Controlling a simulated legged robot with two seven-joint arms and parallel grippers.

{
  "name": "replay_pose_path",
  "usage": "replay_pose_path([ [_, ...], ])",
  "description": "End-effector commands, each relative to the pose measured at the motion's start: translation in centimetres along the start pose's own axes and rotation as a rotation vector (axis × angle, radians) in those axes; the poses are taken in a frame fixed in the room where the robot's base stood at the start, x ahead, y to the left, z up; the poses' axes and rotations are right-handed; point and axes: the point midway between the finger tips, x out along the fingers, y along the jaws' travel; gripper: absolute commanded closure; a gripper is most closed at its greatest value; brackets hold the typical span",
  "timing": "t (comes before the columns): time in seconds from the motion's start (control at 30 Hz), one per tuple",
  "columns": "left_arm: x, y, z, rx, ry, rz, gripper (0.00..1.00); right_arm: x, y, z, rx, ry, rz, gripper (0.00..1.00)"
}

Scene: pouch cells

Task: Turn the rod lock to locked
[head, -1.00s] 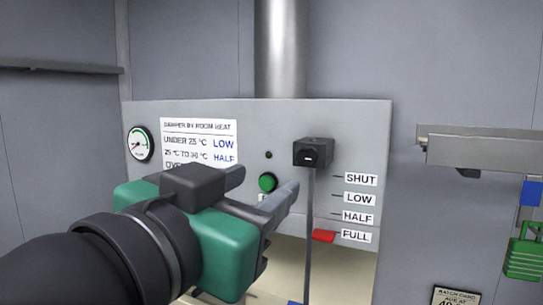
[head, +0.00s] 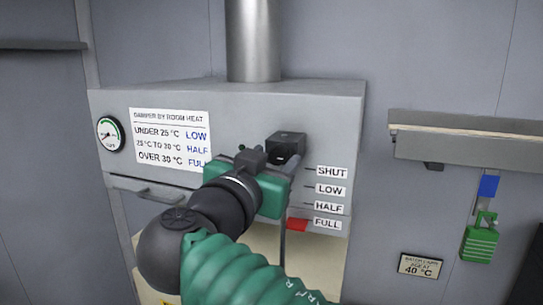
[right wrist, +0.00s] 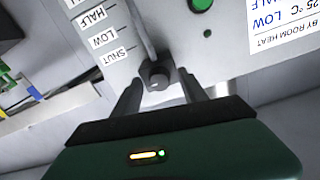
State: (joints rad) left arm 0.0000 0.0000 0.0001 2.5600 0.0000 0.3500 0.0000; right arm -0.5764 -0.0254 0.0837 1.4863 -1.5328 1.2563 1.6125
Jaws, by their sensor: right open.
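The rod lock (head: 287,146) is a black block with a knob on the front of the grey panel, at the top of a thin vertical rod (head: 283,240). In the right wrist view the black knob (right wrist: 156,76) shows between my fingers, with a small light mark on it. My right gripper (right wrist: 160,90) is open, its two fingers on either side of the knob; I cannot tell if they touch it. In the head view my right gripper (head: 268,180) covers the lower part of the lock. My left gripper is not in view.
A damper scale with SHUT, LOW, HALF and FULL labels (head: 329,190) is right of the rod, with a red pointer (head: 298,225) by FULL. A gauge (head: 110,134) and a rule card (head: 170,138) are on the left.

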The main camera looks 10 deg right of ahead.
Motion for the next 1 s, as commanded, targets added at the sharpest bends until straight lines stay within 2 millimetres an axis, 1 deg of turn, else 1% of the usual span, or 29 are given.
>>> replay_pose_path([
  [0.03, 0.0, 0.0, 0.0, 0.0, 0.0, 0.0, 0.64, -0.1, 0.0, 0.0, 0.0, 0.0, 0.0, 0.52],
  [0.07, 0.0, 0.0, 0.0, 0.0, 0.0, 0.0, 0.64, -0.1, 0.0, 0.0, 0.0, 0.0, 0.0, 0.56],
  [0.4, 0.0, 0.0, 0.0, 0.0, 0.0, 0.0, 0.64, -0.1, 0.0, 0.0, 0.0, 0.0, -0.001, 1.0],
  [0.77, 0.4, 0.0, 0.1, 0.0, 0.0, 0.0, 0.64, -0.1, 0.0, 0.1, -0.025, 0.0, -0.001, 1.0],
  [1.0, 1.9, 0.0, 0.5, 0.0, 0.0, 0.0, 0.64, -0.1, 0.1, 0.3, -0.138, 0.001, 0.0, 1.0],
])
